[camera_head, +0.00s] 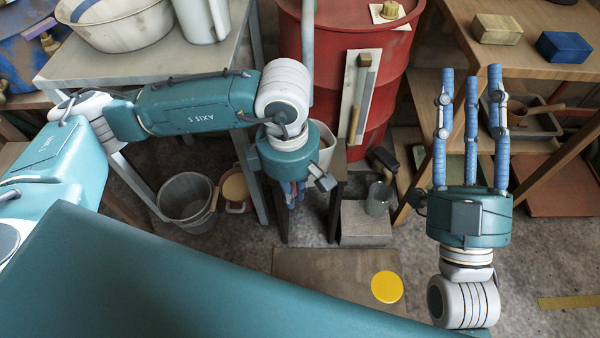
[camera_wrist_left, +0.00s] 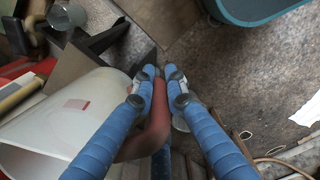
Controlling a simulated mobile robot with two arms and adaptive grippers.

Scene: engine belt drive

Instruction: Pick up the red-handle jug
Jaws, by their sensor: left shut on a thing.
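The white jug (camera_wrist_left: 62,112) with the red handle (camera_wrist_left: 155,130) fills the left of the left wrist view. My left gripper (camera_wrist_left: 160,85) is shut on the red handle, with blue fingers on both sides of it. In the head view the left gripper (camera_head: 292,198) points down, and only part of the white jug (camera_head: 327,148) shows behind it; the handle is mostly hidden there. I cannot tell whether the jug touches the stand below. My right gripper (camera_head: 471,80) is at the right, empty, with its blue fingers pointing up and apart.
A red drum (camera_head: 392,75) stands just behind the jug. A grey block (camera_head: 365,225) and a glass (camera_head: 378,200) are to its right. A metal bucket (camera_head: 185,200) is to the left, beneath a table. A yellow disc (camera_head: 387,287) lies in front.

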